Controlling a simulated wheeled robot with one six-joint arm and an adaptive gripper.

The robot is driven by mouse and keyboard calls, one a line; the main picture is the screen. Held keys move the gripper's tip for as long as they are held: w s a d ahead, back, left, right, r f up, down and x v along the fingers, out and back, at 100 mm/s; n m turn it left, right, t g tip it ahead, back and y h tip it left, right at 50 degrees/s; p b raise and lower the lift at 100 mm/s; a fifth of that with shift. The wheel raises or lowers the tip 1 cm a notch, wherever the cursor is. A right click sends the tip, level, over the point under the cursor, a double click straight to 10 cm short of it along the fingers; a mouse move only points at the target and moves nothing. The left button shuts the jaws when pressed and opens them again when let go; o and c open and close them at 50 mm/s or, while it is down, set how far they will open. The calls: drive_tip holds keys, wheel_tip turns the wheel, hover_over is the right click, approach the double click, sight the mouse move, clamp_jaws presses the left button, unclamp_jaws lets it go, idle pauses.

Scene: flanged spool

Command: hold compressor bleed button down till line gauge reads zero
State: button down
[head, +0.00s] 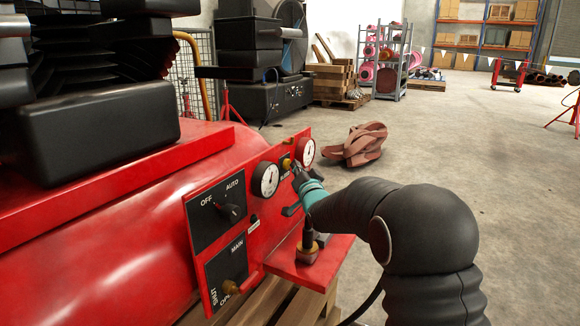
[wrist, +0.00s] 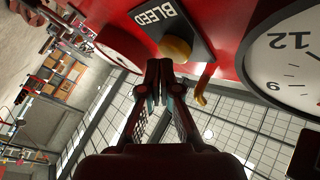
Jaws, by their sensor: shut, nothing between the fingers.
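The yellow bleed button (wrist: 176,48) sits on a black plate marked BLEED (wrist: 166,20) in the wrist view. It also shows between two gauges in the head view (head: 286,163). My gripper (wrist: 160,66) is shut and empty, its fingertips right at the button; I cannot tell whether they touch or press it. The near white gauge (head: 265,180) and far white gauge (head: 305,152) flank the button. In the wrist view one gauge (wrist: 292,68) is large and cut off, with 12 and 9 showing. I cannot read either needle or tell which is the line gauge.
The red compressor tank (head: 110,260) fills the left. Its panel carries an OFF/AUTO switch (head: 229,211) and a MAIN valve knob (head: 235,287). A red shelf (head: 325,262) with a brass fitting juts out below my wrist.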

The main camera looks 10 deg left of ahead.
drive_tip(key=shift+w+a, duration=0.15)
drive_tip(key=shift+a, duration=0.35)
idle(1.6)
drive_tip(key=shift+d+b, duration=0.1)
drive_tip(key=shift+b, duration=0.2)
idle(0.8)
drive_tip(key=shift+s+d+b, duration=0.3)
drive_tip(key=shift+d+b, duration=0.2)
drive_tip(key=shift+d, duration=0.3)
drive_tip(key=shift+d, duration=0.1)
drive_tip(key=shift+s+d+b, duration=0.3)
drive_tip(key=shift+d, duration=0.45)
drive_tip(key=shift+s+d+b, duration=0.3)
drive_tip(key=shift+d, duration=0.45)
drive_tip(key=shift+s+d+b, duration=0.3)
drive_tip(key=shift+d, duration=0.45)
